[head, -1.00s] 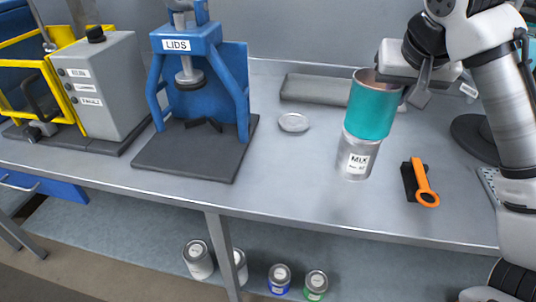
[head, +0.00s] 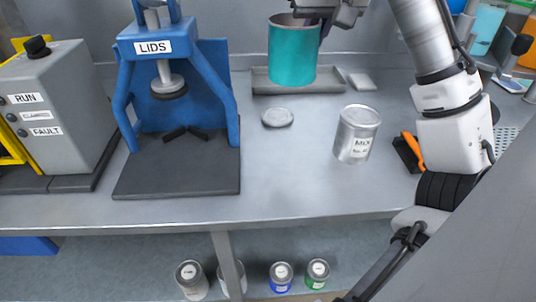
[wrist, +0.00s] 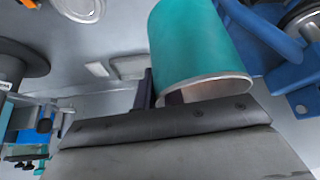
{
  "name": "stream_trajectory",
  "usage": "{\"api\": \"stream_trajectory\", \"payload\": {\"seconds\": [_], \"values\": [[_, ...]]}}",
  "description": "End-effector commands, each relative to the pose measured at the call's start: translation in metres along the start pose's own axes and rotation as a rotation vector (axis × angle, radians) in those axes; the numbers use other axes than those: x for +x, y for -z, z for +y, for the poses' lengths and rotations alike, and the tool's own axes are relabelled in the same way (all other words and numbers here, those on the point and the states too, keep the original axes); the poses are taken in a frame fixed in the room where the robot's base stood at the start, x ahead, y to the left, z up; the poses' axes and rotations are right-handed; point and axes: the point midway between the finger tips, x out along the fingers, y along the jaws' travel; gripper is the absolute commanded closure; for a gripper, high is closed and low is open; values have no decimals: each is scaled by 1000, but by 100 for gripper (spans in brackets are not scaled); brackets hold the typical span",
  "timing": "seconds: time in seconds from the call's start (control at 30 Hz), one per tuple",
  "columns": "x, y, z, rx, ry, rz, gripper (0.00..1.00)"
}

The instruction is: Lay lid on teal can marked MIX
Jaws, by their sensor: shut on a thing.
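My gripper (head: 318,14) is shut on a teal can (head: 292,52) near its rim, at the back of the bench. The wrist view also shows the teal can (wrist: 197,45) at the jaws, its rim towards the camera; its contents cannot be told. The can marked MIX (head: 352,140) is silver, not teal. It stands upright on the bench, right of centre, apart from my gripper; its top looks grey. A flat round silver lid (head: 277,117) lies on the bench left of the MIX can.
A blue press labelled LIDS (head: 180,75) stands at left, beside a grey control box (head: 55,110). A shallow grey tray (head: 300,88) lies at the back. An orange-handled tool (head: 412,150) lies right of the MIX can. Several small cans stand on the lower shelf.

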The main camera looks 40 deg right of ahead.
Motion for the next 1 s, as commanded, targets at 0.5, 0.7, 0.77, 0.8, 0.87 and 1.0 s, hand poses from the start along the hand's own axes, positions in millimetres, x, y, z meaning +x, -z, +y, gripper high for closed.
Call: {"api": "stream_trajectory", "payload": {"seconds": [0.5,0.7,0.77,0.8,0.87,1.0], "values": [[64,-36,0,-5,7,1,100],[104,-59,0,-5,7,0,100],[114,-64,1,-4,6,1,100],[119,-67,1,-5,5,2,100],[126,-71,2,-5,5,1,100],[134,-75,2,-6,2,2,100]]}}
